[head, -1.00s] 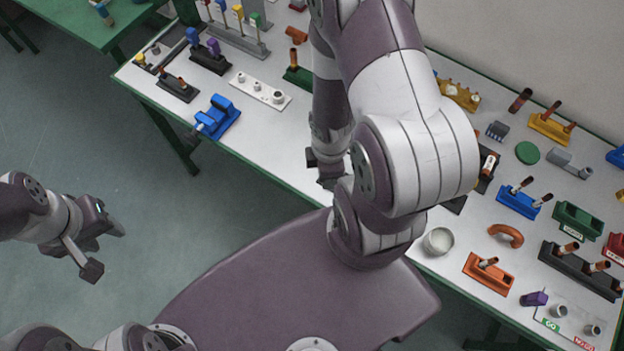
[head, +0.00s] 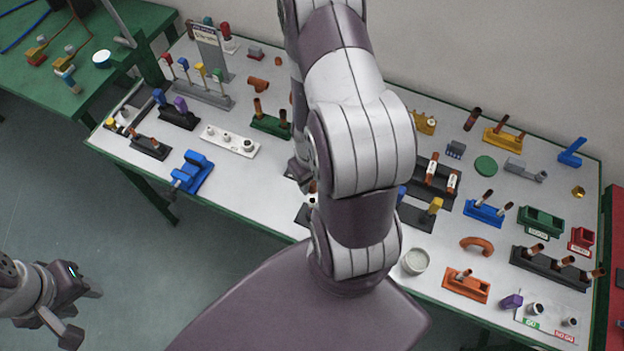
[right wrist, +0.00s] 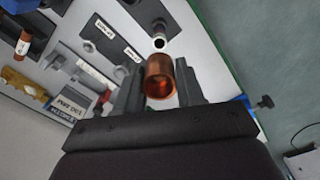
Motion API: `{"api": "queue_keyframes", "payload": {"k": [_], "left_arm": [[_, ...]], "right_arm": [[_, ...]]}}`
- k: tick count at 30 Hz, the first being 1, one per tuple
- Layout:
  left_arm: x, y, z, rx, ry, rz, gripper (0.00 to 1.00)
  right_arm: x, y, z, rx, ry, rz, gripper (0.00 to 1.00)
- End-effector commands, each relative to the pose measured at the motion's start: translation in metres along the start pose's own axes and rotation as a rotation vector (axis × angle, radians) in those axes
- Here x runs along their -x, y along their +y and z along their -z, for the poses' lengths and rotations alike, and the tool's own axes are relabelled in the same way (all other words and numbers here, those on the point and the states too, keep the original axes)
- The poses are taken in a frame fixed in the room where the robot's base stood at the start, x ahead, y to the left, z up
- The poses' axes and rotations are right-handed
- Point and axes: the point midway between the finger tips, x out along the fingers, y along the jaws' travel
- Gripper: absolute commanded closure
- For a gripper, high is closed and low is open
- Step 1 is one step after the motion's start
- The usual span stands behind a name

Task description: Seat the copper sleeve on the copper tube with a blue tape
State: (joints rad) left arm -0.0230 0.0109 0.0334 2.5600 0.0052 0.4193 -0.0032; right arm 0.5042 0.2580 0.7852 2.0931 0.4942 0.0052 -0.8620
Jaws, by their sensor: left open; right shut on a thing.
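My right gripper (right wrist: 159,86) is shut on the copper sleeve (right wrist: 162,76), an open copper ring between its two fingers. In the right wrist view a pale-rimmed upright post (right wrist: 160,43) on a dark plate shows just beyond the sleeve; sleeve and post look apart, but the gap is hard to judge. No blue tape is clear on that post. In the head view my right gripper is mostly hidden behind my own arm, above the table. My left gripper (head: 84,313) is open and empty, off the table at the lower left.
A blue clamp-like fixture (head: 192,173) and a white block with posts (head: 230,141) stand left of my right arm. A dark holder with a yellow-topped piece (head: 435,206) and a grey cup (head: 415,261) stand right of it. Several fixtures crowd the right side.

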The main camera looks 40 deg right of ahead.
Motion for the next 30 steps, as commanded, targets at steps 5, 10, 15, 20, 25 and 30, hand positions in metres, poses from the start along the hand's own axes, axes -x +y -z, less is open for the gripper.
{"api": "queue_keyframes", "payload": {"k": [5,10,15,20,25,30], "left_arm": [[0.000,0.000,0.000,0.000,0.000,0.000,0.57],[-0.015,0.000,-0.002,0.000,0.000,0.000,0.57],[-0.035,0.000,-0.004,0.000,0.000,0.000,0.57],[-0.052,0.000,-0.006,0.000,0.000,0.000,0.57],[-0.056,0.000,-0.007,0.000,0.000,0.000,0.57],[-0.054,0.000,-0.006,0.000,0.000,0.000,0.57]], "right_arm": [[-0.001,0.000,0.000,0.005,0.000,-0.001,0.84],[-0.016,0.000,0.000,0.005,0.000,-0.001,0.84],[-0.037,0.000,0.000,0.006,0.000,-0.001,0.84],[-0.055,0.000,0.000,0.006,0.000,-0.001,0.84],[-0.059,0.000,0.000,0.006,0.000,-0.001,0.84],[-0.058,0.000,0.000,0.006,0.000,-0.001,0.84]]}}
